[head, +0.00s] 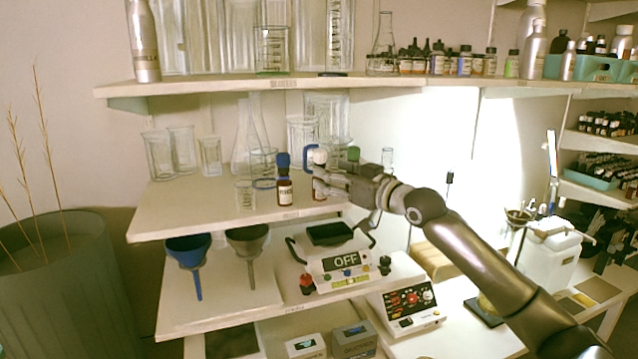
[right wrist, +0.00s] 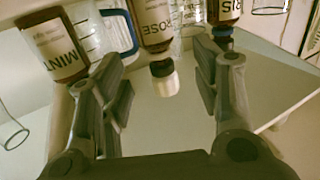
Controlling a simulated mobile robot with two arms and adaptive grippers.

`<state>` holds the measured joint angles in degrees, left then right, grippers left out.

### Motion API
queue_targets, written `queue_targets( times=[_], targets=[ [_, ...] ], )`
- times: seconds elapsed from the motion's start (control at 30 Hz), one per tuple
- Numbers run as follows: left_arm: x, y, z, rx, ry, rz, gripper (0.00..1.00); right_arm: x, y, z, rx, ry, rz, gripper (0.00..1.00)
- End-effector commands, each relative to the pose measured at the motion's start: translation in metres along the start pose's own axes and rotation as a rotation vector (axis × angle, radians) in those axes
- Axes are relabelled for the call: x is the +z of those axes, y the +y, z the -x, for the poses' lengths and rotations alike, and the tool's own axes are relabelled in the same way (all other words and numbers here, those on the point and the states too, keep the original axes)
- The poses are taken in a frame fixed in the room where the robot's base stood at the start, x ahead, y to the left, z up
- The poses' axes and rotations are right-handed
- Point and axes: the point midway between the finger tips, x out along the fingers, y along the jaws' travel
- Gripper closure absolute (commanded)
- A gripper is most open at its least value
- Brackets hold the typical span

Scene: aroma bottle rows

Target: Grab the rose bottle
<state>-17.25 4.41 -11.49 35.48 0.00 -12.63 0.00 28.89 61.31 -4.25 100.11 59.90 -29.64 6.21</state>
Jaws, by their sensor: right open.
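The rose bottle (right wrist: 157,24) is brown with a white label reading ROSE and a white cap (right wrist: 163,80). It shows upside down in the right wrist view, between the mint and iris bottles. In the head view its white cap (head: 319,157) rises above my right gripper (head: 322,182), which hides part of the bottle. My right gripper is open, its fingers on either side of the white cap in the right wrist view; I see no grip on it. My left gripper is not in view.
The blue-capped iris bottle (head: 284,190) stands close on the left. The mint bottle (right wrist: 52,45) is on the other side, its green cap (head: 353,153) behind my gripper. Glass beakers (head: 246,194) stand nearby on the shelf (head: 190,212). Another shelf (head: 200,88) runs above.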

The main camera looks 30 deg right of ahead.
Motion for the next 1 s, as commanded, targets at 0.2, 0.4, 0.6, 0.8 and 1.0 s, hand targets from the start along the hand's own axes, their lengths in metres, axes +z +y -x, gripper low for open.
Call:
queue_targets(
  times=[0.2, 0.4, 0.6, 0.8, 1.0],
  targets=[
    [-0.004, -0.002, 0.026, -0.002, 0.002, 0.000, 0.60, -0.010, 0.000, -0.023, 0.000, 0.001, -0.005, 0.43],
    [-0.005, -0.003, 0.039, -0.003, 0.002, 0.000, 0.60, -0.007, 0.000, -0.045, 0.001, 0.000, -0.004, 0.43],
    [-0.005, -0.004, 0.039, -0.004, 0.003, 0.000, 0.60, -0.004, 0.000, -0.050, 0.000, 0.000, -0.001, 0.43],
    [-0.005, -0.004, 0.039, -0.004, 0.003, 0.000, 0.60, -0.004, 0.000, -0.050, 0.000, -0.001, -0.001, 0.53],
    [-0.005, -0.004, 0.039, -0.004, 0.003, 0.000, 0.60, -0.004, 0.000, -0.050, 0.000, -0.001, -0.001, 0.79]
  ],
)
